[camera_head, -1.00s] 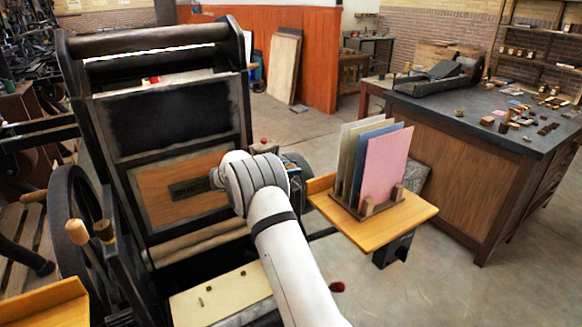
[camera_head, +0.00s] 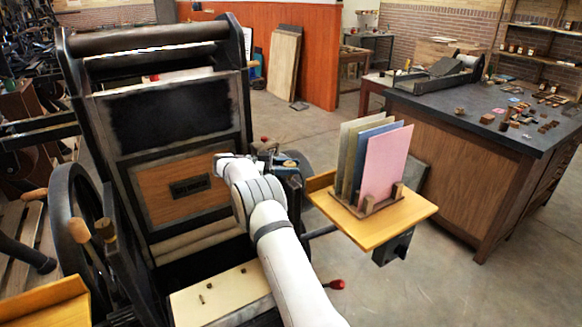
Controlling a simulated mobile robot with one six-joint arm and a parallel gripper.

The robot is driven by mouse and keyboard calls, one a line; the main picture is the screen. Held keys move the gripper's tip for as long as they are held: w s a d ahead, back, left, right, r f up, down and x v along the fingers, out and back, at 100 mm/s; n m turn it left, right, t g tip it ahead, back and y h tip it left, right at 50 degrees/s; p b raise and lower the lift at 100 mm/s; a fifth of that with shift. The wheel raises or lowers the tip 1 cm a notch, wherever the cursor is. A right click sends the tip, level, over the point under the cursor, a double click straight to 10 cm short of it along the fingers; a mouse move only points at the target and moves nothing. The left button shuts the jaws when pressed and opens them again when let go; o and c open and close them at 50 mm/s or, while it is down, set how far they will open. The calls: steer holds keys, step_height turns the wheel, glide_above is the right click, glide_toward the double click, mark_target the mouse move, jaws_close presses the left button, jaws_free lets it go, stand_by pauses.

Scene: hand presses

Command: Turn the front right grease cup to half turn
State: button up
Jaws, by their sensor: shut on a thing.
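The hand press (camera_head: 168,112) stands at the left, with its dark framed panel raised. My gripper (camera_head: 281,163) is at the right side of the press, beyond the white wrist. Its dark and blue parts show, but the fingertips are small and partly hidden. It is shut on what appears to be the front right grease cup; the cup is mostly hidden by the gripper, and its turn angle cannot be read.
A wooden shelf (camera_head: 386,226) with upright coloured boards stands close to the right of my arm. A red-knobbed lever (camera_head: 336,284) sticks out below it. A dark-topped workbench (camera_head: 450,112) stands farther right, with open floor between.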

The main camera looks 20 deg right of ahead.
mark_target(289, 163)
steer(key=shift+r, duration=0.15)
steer(key=o, duration=1)
steer(key=shift+c, duration=0.2)
step_height(289, 163, up, 9)
steer(key=shift+f+p, duration=0.1)
steer(key=shift+p, duration=0.35)
steer(key=shift+r+p, duration=0.55)
